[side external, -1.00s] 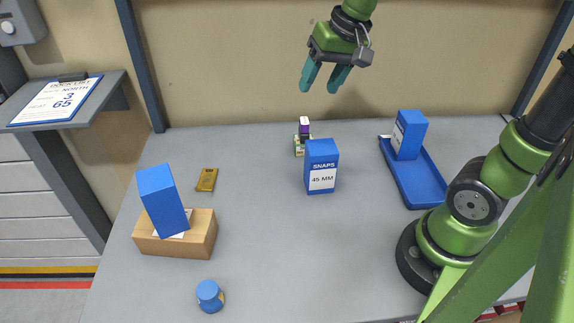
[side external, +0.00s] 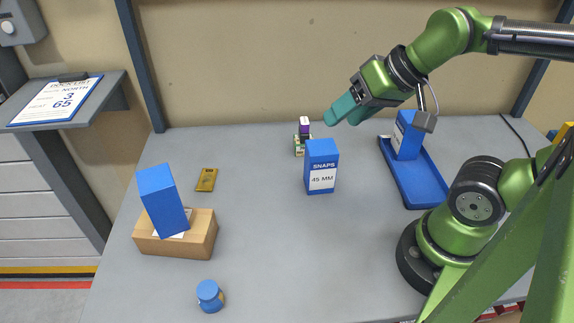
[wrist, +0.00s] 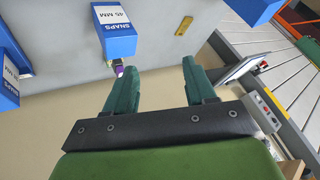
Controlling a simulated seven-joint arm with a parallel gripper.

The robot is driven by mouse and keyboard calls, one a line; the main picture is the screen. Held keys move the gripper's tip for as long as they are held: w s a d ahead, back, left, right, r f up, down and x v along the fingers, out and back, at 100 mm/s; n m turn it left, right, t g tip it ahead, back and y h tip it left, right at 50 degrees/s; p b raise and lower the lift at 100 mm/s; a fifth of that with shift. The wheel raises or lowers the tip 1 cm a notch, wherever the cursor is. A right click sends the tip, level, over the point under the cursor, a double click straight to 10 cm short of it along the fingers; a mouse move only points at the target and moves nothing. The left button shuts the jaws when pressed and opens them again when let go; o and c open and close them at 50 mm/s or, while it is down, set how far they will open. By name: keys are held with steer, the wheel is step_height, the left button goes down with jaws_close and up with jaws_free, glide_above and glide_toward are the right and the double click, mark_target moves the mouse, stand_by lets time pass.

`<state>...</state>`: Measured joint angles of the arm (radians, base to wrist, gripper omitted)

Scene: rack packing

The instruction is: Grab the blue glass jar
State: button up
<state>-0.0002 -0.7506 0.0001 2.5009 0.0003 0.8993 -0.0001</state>
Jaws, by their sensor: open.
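The blue jar (side external: 209,295) stands on the grey table near the front edge, left of centre, in the side view; it has a blue lid and a small yellowish patch on its side. I do not make it out in the wrist view. My gripper (side external: 341,110) is high over the back of the table, tilted toward the left, far from the jar. Its two teal fingers are apart and nothing is between them; they also show in the wrist view (wrist: 157,80).
A blue SNAPS box (side external: 321,166) stands mid-table, with a small multicoloured stack (side external: 303,137) behind it. A blue tray (side external: 421,183) holds another blue box (side external: 407,135). At left, a tilted blue box (side external: 162,200) rests on a cardboard box (side external: 203,238). A brass plate (side external: 207,180) lies nearby.

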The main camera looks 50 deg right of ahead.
steer(key=shift+o, duration=0.2)
steer(key=o, duration=0.4)
steer(key=n+g+h, duration=0.2)
steer(key=n+g, duration=0.1)
steer(key=g, duration=0.4)
glide_above(208, 290)
step_height(208, 290, down, 7)
steer(key=f, duration=1.1)
steer(key=shift+s+a+f, duration=0.1)
steer(key=shift+s+f, duration=0.05)
steer(key=shift+s, duration=0.05)
steer(key=shift+w+f, duration=0.15)
steer(key=shift+f, duration=2.5)
